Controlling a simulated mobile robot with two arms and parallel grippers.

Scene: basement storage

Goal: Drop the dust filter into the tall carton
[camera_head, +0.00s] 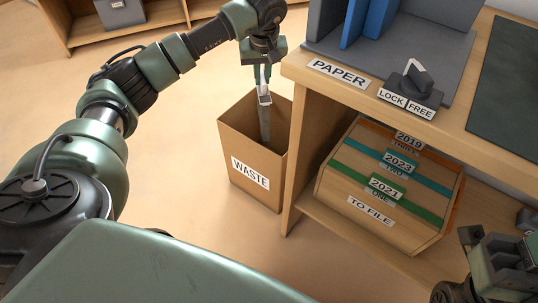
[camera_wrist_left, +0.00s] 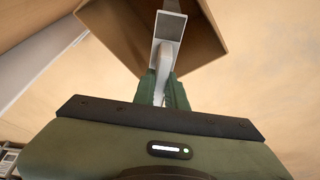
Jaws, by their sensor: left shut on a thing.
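The tall carton (camera_head: 234,149) is an open brown box labelled WASTE, standing on the floor beside the desk. My left gripper (camera_head: 262,76) is above its opening, pointing down, shut on the dust filter (camera_head: 265,118). The filter is a narrow grey piece with a pale handle, hanging upright, its lower part reaching inside the carton's mouth in the picture. In the left wrist view the filter (camera_wrist_left: 168,27) hangs between the fingers (camera_wrist_left: 164,88), with the carton walls (camera_wrist_left: 113,25) around it. My right gripper (camera_head: 506,258) is at the lower right; its fingers are unclear.
A wooden desk (camera_head: 300,72) stands right of the carton, close to it. On it are a grey organiser labelled PAPER and a LOCK/FREE switch (camera_head: 411,88). A file box (camera_head: 380,195) labelled TO FILE sits on the shelf below. The floor left of the carton is clear.

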